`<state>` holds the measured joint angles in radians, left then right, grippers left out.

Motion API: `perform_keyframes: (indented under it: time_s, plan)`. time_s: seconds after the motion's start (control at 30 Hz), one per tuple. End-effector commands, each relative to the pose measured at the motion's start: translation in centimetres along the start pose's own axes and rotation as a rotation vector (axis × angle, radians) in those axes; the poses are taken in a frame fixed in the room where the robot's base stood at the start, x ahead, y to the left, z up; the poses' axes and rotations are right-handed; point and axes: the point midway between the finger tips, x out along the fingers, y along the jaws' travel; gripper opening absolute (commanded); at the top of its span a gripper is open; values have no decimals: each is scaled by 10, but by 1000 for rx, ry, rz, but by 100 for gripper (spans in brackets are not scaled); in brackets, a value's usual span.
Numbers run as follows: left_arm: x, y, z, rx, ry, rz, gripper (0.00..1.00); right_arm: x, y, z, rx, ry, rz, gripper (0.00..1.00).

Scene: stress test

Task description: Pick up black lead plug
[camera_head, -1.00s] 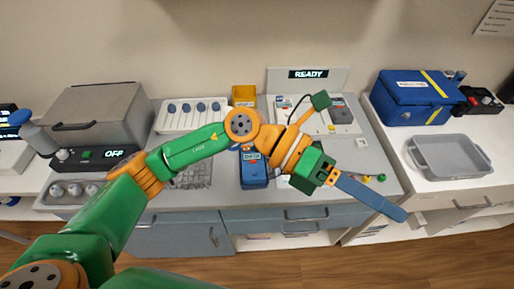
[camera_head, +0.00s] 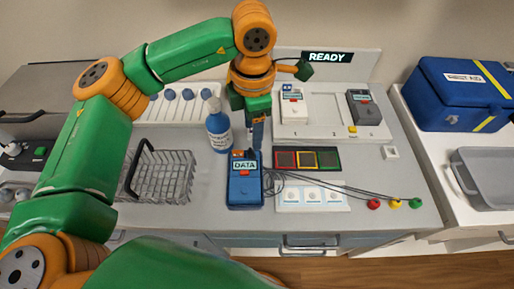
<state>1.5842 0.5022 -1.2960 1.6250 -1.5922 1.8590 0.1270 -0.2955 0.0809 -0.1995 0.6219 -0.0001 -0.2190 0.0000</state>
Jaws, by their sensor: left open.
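My left gripper (camera_head: 258,138) points down just above and behind the blue DATA unit (camera_head: 245,190). It is open, and I see nothing held in it. Thin dark leads (camera_head: 330,184) run right from beside the unit. They end near red (camera_head: 374,204), yellow (camera_head: 396,203) and green (camera_head: 416,203) plugs by the counter's front edge. I cannot make out a separate black lead plug; it may be hidden or too small to tell. My right gripper is out of view.
A blue-labelled bottle (camera_head: 218,128) and a wire basket (camera_head: 162,178) stand left of the DATA unit. A coloured panel (camera_head: 305,148) and a white socket block (camera_head: 311,207) lie to its right. Behind is a READY station (camera_head: 330,128); a blue case (camera_head: 462,92) stands far right.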

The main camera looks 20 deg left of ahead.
Motion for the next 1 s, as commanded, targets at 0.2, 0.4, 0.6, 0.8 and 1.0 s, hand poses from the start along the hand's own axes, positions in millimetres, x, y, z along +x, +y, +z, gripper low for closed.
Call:
perform_keyframes:
  time_s: [0.2,0.4,0.6,0.8,1.0]
  plan:
    - [23,0,-1,1,3,-5,57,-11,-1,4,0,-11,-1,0]
    - [62,2,-3,0,2,-5,57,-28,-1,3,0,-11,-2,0]
    - [74,3,-2,2,-2,-2,57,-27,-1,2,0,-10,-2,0]
    - [74,3,-2,2,-2,-2,28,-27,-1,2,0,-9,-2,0]
    - [74,3,-2,2,-2,-2,0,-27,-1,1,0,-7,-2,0]
